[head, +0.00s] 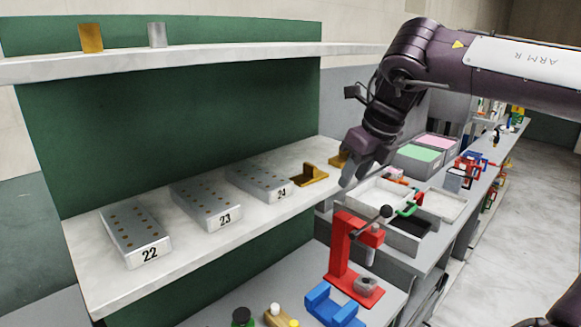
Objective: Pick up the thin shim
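I cannot make out a thin shim for certain. On the upper shelf stand a small gold upright piece (91,38) and a small silver upright piece (157,35); their thickness is hard to judge. My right gripper (352,172) points down at the right end of the middle shelf, beside a gold bracket (311,174). Another gold piece (338,159) is partly hidden behind the gripper. The gap between its fingertips is not clear, and I see nothing definite held. My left gripper is not in view.
Metal blocks numbered 22 (135,236), 23 (207,205) and 24 (259,183) lie along the middle shelf (95,278). A red press (345,258) and a blue fixture (332,304) stand lower right. Bins with green (418,153) and pink (437,142) contents are behind.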

